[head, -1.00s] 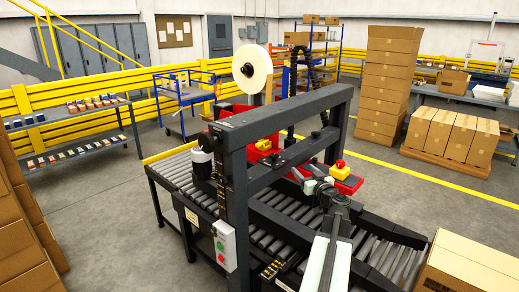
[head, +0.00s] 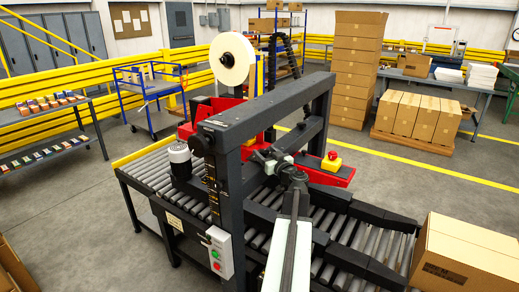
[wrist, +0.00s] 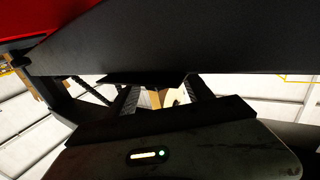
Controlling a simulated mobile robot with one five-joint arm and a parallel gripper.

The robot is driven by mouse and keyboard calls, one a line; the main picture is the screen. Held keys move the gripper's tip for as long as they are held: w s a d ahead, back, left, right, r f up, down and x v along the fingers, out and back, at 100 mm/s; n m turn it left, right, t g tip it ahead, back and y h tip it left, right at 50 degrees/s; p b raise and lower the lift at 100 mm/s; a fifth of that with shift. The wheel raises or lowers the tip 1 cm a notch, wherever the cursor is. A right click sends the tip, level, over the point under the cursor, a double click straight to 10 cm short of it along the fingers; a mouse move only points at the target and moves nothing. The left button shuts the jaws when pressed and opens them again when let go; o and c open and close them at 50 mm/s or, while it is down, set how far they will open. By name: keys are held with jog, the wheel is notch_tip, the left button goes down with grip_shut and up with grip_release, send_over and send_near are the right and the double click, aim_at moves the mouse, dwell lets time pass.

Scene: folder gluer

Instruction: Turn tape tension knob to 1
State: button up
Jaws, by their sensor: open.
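The case taping machine has a white tape roll (head: 232,58) above a red tape head (head: 210,115). I cannot make out the tape tension knob or its scale in either view. My gripper (head: 270,157) is at the machine's dark frame, in front of the red parts and left of the red-and-yellow stop button (head: 331,161). In the wrist view my gripper (wrist: 160,98) is open, with ridged fingers apart and no knob visible between them. A dark beam crosses the upper wrist view, with a red surface (wrist: 40,18) at the top left.
The dark crossbeam (head: 275,105) and upright posts stand close around my arm. A roller conveyor (head: 150,170) runs beneath. A control box (head: 218,252) with green and red buttons is on the near post. A carton (head: 465,260) sits at the right.

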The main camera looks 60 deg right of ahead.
aim_at(261, 150)
jog(key=x, duration=0.4)
jog(key=shift+w+d, duration=0.1)
grip_shut()
